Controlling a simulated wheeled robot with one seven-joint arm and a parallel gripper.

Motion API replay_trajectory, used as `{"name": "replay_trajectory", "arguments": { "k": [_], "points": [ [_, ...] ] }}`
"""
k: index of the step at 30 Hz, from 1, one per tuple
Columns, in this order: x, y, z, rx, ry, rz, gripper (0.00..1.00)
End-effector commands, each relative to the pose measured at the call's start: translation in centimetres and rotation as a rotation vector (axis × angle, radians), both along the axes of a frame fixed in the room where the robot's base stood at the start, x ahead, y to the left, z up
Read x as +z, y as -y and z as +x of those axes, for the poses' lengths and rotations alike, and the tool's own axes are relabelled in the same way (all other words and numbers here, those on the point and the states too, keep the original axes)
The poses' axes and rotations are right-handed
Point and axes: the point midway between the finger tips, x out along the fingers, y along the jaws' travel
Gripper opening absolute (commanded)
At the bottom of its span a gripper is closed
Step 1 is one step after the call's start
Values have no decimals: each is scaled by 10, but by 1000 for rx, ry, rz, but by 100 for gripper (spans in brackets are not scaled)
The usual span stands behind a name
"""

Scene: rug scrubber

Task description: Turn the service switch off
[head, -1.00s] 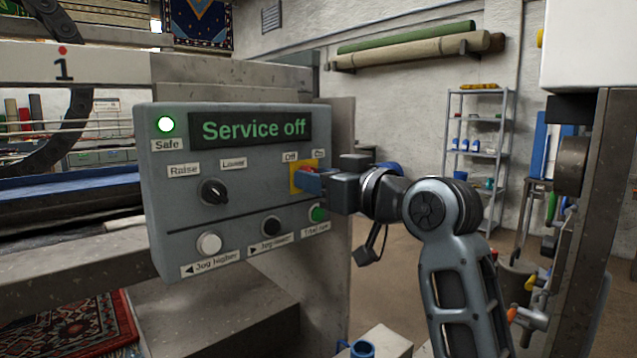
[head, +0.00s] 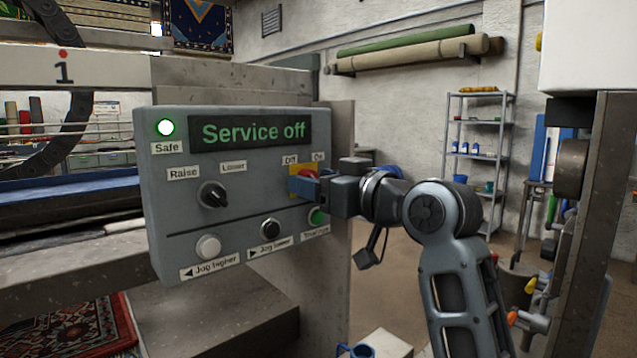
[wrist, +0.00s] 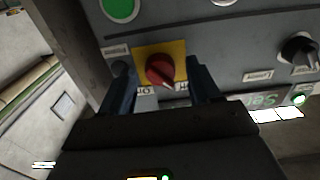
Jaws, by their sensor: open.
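The service switch is a red knob (wrist: 160,70) on a yellow plate (wrist: 177,49) on the grey control panel (head: 160,235). In the head view the red knob (head: 309,173) shows partly behind my gripper, below the "Off" and "On" labels. The display (head: 250,131) reads "Service off" in green, and the green lamp (head: 166,127) above "Safe" is lit. My gripper (wrist: 163,84) is open, with one blue finger on each side of the knob in the wrist view. I cannot tell whether either finger touches it.
The panel also carries a black Raise/Lower knob (head: 213,195), a white jog button (head: 208,246), a black jog button (head: 270,229) and a green button (head: 317,216) just below my gripper. A metal post (head: 595,230) stands at the right.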

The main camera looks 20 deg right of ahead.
Motion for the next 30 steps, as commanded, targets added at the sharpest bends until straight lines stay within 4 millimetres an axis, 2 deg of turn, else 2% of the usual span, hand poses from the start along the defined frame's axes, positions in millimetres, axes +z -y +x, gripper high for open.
{"name": "replay_trajectory", "arguments": {
  "k": [5, 12, 18, 30],
  "points": [
    [-1, 5, -12, -2, 2, 1, 62],
    [-1, 17, -50, -2, 1, 0, 62],
    [0, 23, -70, -1, 1, 0, 62],
    [0, 24, -74, 0, 0, 0, 62]
  ]
}}
